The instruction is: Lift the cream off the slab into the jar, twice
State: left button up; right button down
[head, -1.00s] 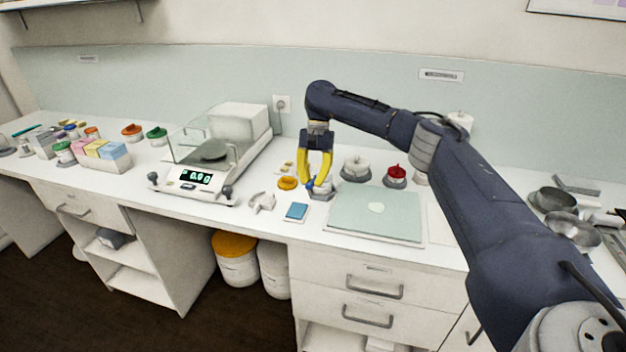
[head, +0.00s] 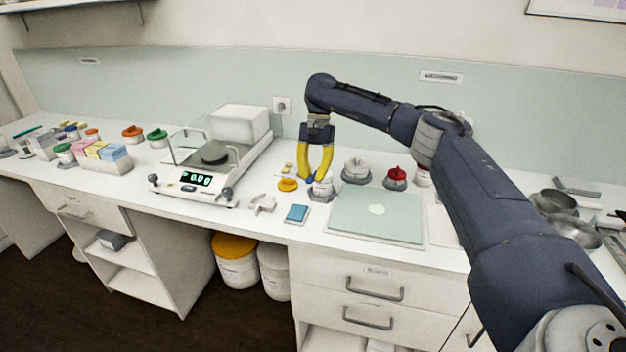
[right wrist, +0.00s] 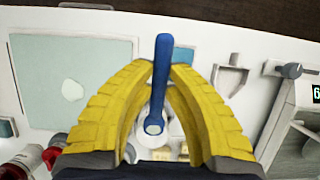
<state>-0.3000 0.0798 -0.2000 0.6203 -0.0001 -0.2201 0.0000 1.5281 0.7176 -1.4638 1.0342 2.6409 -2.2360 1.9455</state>
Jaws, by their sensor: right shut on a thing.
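The pale green slab (head: 352,221) lies flat near the front edge of the bench, with a pale blob of cream (head: 377,209) on it. The slab (right wrist: 60,55) and cream (right wrist: 72,90) also show at the left in the right wrist view. My right gripper (head: 317,178) is just above a small white jar (head: 321,190), left of the slab. In the right wrist view its yellow fingers are shut on a blue tool (right wrist: 163,65), with a pale round shape below it. The tool's far end is unclear. My left gripper is out of view.
A blue pad (head: 297,213) and a white rest (head: 262,204) lie left of the slab. A balance (head: 190,190) stands further left. A red-knobbed jar (head: 397,177) and a white lidded pot (head: 357,169) stand behind the slab. Metal bowls (head: 572,228) are at the right.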

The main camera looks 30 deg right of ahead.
jog(key=shift+r, duration=1.75)
